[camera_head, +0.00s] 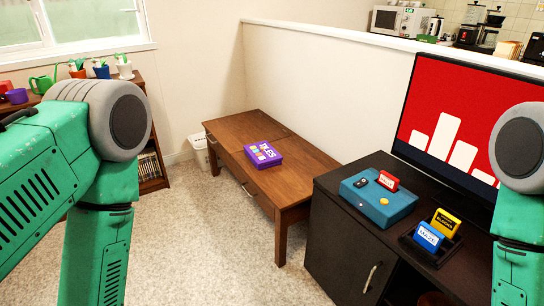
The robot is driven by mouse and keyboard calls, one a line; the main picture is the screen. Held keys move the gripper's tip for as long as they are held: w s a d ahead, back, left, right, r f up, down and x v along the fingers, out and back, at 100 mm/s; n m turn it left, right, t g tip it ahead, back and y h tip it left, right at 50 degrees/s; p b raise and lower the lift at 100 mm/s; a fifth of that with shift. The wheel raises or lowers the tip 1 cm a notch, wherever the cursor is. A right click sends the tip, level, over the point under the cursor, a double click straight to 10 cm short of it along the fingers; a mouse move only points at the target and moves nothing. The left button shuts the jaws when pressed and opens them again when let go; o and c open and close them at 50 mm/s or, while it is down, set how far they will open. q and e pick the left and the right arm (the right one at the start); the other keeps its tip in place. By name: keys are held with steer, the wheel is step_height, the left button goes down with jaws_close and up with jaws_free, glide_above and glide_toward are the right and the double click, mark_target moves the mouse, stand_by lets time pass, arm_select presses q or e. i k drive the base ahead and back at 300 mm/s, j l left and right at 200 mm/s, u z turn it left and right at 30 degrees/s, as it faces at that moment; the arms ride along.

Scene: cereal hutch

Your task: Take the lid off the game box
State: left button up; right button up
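A purple game box (263,154) with white lettering and small coloured squares on its top lies on the low brown wooden table (310,176). It looks closed, with the lid on. My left arm reaches in from the left and my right arm shows at the right edge. Both grippers are out of the picture, and neither arm touches the box.
A dark cabinet at the right bears a teal console (378,200), small red, blue and yellow cartridges, and a large screen (470,118). A shelf with potted plants (124,68) stands at the left. The floor (205,250) before the table is clear.

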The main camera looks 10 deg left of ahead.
mark_target(263, 153)
steer(key=u, duration=0.3)
steer(key=z, duration=0.45)
steer(key=i+j+z, duration=0.2)
steer(key=z, duration=0.2)
steer(key=i+j+z, duration=0.1)
steer(key=j+z, duration=0.3)
steer(key=i+j+z, duration=0.1)
steer(key=j+z, duration=0.85)
steer(key=j, duration=0.95)
steer(key=j+z, duration=0.1)
steer(key=j, duration=0.9)
steer(key=k+j+z, duration=0.15)
steer(key=j, duration=0.85)
